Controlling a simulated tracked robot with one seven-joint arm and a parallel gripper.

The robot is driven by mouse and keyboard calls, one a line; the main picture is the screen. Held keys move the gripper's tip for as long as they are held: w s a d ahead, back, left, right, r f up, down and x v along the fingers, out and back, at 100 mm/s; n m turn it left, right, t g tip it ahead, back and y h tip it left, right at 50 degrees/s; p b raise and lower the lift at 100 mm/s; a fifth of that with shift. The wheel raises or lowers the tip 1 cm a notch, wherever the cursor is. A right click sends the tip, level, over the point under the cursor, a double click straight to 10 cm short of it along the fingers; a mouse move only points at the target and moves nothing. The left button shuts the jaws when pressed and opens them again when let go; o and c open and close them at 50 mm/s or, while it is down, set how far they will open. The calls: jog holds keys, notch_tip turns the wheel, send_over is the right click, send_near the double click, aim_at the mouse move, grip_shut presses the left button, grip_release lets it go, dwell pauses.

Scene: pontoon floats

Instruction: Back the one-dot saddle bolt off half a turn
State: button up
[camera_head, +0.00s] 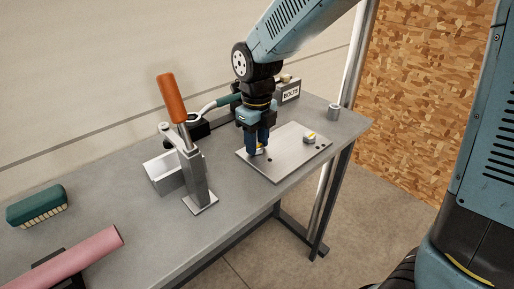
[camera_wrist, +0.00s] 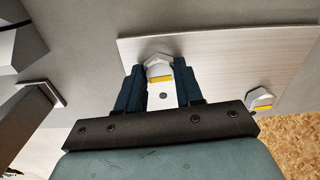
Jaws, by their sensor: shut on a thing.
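A flat metal plate (camera_head: 285,142) lies on the grey bench and bears two hex-headed bolts with yellow marks. My gripper (camera_head: 258,147) points down over the plate's left part, its blue fingers shut on the left saddle bolt (camera_wrist: 158,67). In the wrist view my gripper's fingers (camera_wrist: 160,80) stand on both sides of that bolt's head, its yellow band facing my wrist. A dark spot shows on the plate just below it. The other saddle bolt (camera_head: 310,138) stands free to the right; it also shows in the wrist view (camera_wrist: 262,99). I cannot read which bolt has one dot.
A pink roll (camera_head: 75,255) and green brush (camera_head: 37,205) lie left.

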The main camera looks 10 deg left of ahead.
jog(key=n, duration=0.3)
jog(key=shift+n, duration=0.4)
jog(key=n, duration=0.8)
jog(key=n, duration=0.4)
jog(key=shift+r+n, duration=0.1)
jog(key=shift+n, duration=0.2)
jog(key=n, duration=0.6)
jog(key=shift+n, duration=0.7)
